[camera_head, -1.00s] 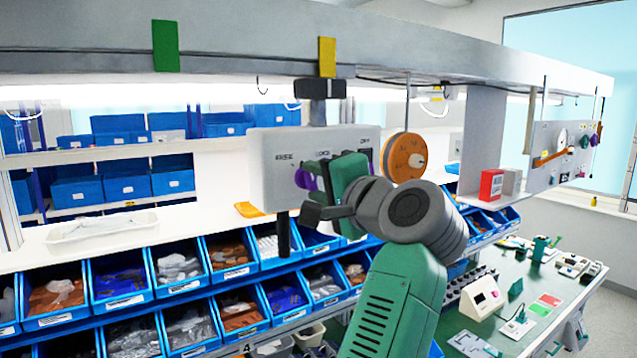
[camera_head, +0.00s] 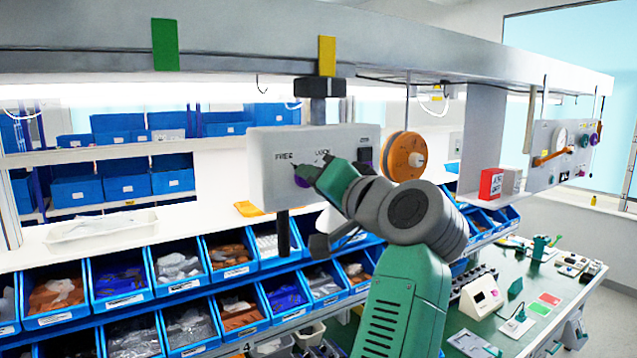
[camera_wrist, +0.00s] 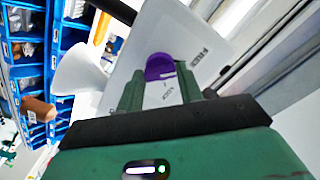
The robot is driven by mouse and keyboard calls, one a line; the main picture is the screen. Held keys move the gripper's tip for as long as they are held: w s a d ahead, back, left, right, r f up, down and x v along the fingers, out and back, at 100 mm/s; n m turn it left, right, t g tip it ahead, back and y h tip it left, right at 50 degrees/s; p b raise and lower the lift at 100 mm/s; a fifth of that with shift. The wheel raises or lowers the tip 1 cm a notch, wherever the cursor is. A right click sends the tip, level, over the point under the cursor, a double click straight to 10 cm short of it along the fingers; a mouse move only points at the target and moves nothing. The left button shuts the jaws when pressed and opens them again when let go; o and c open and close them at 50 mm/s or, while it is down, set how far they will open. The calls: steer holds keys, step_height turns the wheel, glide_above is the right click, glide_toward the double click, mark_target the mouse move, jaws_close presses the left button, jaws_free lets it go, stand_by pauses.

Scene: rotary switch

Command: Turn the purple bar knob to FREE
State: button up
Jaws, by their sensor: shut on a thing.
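The purple bar knob (camera_head: 301,181) shows as a small patch on the front of a white panel box (camera_head: 270,160), mostly hidden by my gripper (camera_head: 308,174). A white mark shows on the knob. The FREE label (camera_wrist: 202,60) is to its right, and the LOCK label (camera_wrist: 167,92) is between the fingers.
The box hangs by a dark mount (camera_head: 320,88) under a grey overhead beam (camera_head: 220,45). An orange reel (camera_head: 405,157) hangs close to its right. Blue bins (camera_head: 120,285) with parts stand below.

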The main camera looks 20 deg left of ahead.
stand_by(0.4)
steer(key=o, duration=1)
steer(key=shift+d, duration=0.1)
steer(key=b+v, duration=0.2)
steer(key=v, duration=0.5)
steer(key=shift+s+d+b, duration=0.2)
steer(key=shift+s+b, duration=0.1)
steer(key=shift+b, duration=0.05)
